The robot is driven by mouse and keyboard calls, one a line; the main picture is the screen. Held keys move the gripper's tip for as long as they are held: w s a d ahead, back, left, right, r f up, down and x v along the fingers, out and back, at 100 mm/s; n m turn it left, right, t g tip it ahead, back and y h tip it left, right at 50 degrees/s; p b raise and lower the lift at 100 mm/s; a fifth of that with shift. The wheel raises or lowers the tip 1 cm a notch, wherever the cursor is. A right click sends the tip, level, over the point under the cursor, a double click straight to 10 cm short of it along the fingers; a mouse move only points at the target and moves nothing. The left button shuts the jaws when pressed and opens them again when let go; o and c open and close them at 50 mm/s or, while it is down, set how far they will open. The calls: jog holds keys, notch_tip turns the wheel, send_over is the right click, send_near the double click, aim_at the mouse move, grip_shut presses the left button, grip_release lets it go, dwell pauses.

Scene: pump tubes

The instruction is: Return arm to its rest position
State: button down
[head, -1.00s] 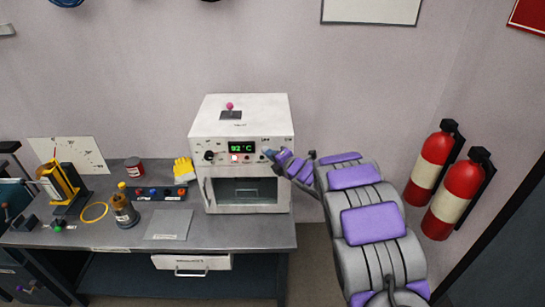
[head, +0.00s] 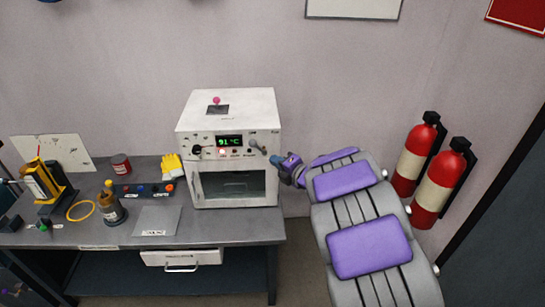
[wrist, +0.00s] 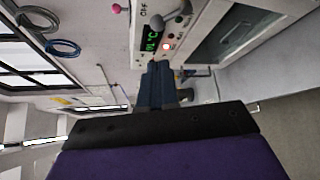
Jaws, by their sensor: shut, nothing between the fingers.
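My gripper (head: 276,160) is at the right edge of the white oven's front in the head view, small and partly hidden by my arm. In the wrist view my gripper (wrist: 156,68) shows its blue fingers together and empty, pointing toward the oven's control panel. The white oven (head: 228,110) stands on the bench, with a green display reading 91 °C, a lit red button and knobs. Its door (head: 230,186) looks closed. The oven also shows in the wrist view (wrist: 205,25), turned sideways. I cannot tell exactly how far the fingertips are from the panel.
The grey bench (head: 215,230) holds a yellow glove (head: 172,166), a red can (head: 121,164), a bottle (head: 111,207), a yellow ring (head: 80,211) and a yellow-black device (head: 45,182). A drawer (head: 181,258) is slightly out. Two fire extinguishers (head: 440,185) hang on the right wall near my arm.

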jog(key=s+d+r+m+h, duration=0.1)
jog(key=d+r+m+h, duration=0.1)
jog(key=d+m+h, duration=0.3)
jog(key=s+d+r+m+h, duration=0.1)
jog(key=d+r+m, duration=0.1)
jog(key=d, duration=0.6)
jog(key=s+d+m+g+h, duration=0.3)
jog(key=s+m, duration=0.4)
jog(key=s, duration=0.3)
jog(key=s+d+m+g+h, duration=0.35)
jog(key=s+m, duration=0.35)
jog(key=s, duration=0.4)
jog(key=s+a+f+m+g+y, duration=0.1)
jog(key=s+a+m+g, duration=0.1)
jog(key=s, duration=0.7)
jog(key=s+a+f+m+g+y, duration=0.1)
jog(key=s+a+m+g, duration=0.2)
jog(key=s, duration=0.7)
jog(key=s+a+f+m+g+y+b, duration=0.1)
jog(key=s+a, duration=0.4)
jog(key=s, duration=0.5)
jog(key=shift+a+m+g+y, duration=0.2)
jog(key=shift+m+g+y, duration=0.25)
jog(key=shift+m+g, duration=0.45)
